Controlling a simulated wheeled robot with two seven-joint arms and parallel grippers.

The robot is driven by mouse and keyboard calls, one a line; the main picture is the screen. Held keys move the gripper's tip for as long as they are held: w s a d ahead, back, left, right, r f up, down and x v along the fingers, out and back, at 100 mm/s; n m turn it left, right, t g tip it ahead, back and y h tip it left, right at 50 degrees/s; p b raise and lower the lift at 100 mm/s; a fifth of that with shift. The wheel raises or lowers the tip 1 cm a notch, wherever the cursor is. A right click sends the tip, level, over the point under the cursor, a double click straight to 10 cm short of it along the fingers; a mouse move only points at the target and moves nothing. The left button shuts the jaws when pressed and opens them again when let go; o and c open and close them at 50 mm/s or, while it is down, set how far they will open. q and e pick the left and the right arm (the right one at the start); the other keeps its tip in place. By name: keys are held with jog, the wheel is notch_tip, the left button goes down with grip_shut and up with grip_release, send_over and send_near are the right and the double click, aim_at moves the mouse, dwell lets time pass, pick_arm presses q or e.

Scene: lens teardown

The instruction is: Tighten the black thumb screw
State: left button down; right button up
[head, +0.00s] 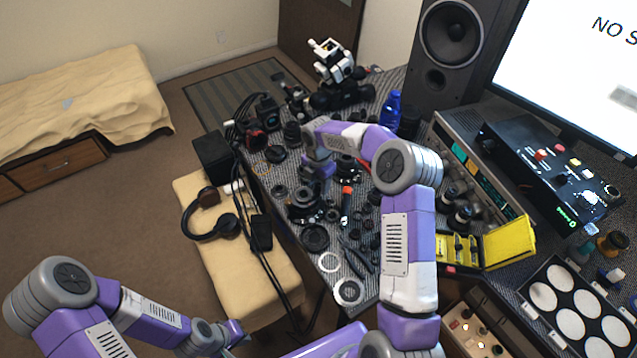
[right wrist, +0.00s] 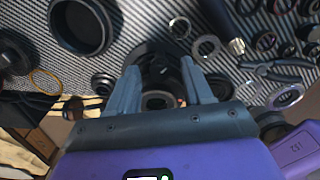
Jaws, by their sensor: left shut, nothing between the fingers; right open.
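My right gripper (head: 312,178) reaches over the bench from the right, above a dark lens assembly (head: 303,200). In the right wrist view, my right gripper (right wrist: 160,72) has its two grey fingers apart. A dark lens part (right wrist: 158,62) with a round opening shows between and beyond them; I cannot tell whether the fingers touch it. I cannot make out the black thumb screw among the dark parts. My left gripper (head: 236,338) is low at the bottom of the head view, off the bench, shut and empty.
A striped mat (head: 326,262) holds many rings, caps and tools. A red-tipped tool (head: 346,203) lies near my right gripper, pliers (head: 352,256) lie nearer the front. A tan bench (head: 270,285) with headphones (head: 210,215) stands left. An open yellow case (head: 480,250) is at right.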

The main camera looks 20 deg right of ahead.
jog(key=shift+c, duration=0.4)
grip_shut()
jog(key=shift+m+p, duration=0.4)
jog(key=shift+m, duration=0.7)
jog(key=m, duration=0.2)
jog(key=shift+m, duration=0.3)
jog(key=m+p, duration=0.1)
jog(key=m, duration=0.4)
jog(key=shift+m, duration=0.3)
